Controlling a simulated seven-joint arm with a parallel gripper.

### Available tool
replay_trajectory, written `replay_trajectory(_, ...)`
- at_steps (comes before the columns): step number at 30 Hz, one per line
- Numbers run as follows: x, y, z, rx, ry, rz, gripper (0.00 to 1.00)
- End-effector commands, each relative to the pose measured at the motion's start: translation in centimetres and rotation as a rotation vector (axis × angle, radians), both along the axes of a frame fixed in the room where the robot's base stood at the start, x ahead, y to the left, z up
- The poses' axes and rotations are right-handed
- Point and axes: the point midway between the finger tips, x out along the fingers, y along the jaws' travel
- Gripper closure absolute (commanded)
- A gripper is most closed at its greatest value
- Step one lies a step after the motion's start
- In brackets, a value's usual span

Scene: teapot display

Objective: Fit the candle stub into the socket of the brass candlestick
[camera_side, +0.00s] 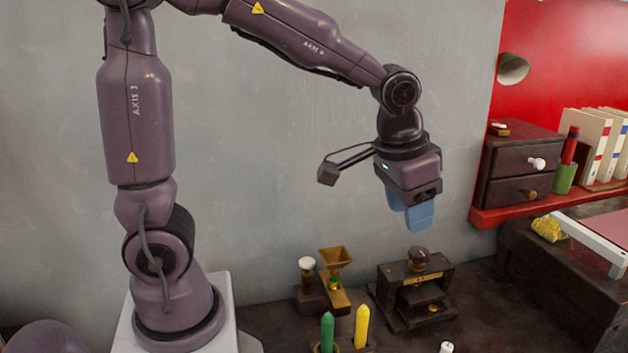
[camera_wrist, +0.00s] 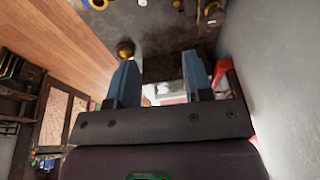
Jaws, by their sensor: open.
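My gripper (camera_side: 410,212) hangs high above the dark bench in the side view, with blue fingers pointing down. In the wrist view its two fingers (camera_wrist: 160,72) stand apart with nothing between them. A small white piece (camera_side: 446,347), perhaps the candle stub, is cut off by the bottom edge of the side view, below my gripper. A small white piece (camera_wrist: 177,4) also shows at the top edge of the wrist view. I cannot make out a socket.
Green (camera_side: 327,331) and yellow (camera_side: 362,326) pointed sticks stand at the bench front. Behind them are a small hopper (camera_side: 335,258) and a dark press-like block (camera_side: 415,288). A drawer cabinet (camera_side: 520,165) stands on a red shelf at right. A yellow lump (camera_side: 548,228) lies below it.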

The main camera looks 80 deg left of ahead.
Motion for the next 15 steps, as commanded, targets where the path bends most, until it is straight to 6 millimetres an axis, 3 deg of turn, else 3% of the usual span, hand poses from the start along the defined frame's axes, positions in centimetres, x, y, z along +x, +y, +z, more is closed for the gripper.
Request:
replay_trajectory(3, -4.4, 0.9, 3.0, -0.004, -0.082, 0.005, 0.54)
replay_trajectory(9, -10.5, 1.7, 4.8, -0.023, -0.186, 0.005, 0.54)
replay_trajectory(14, -13.0, 1.9, 4.8, -0.036, -0.230, 0.002, 0.54)
replay_trajectory(15, -13.3, 1.9, 4.8, -0.037, -0.236, 0.000, 0.48)
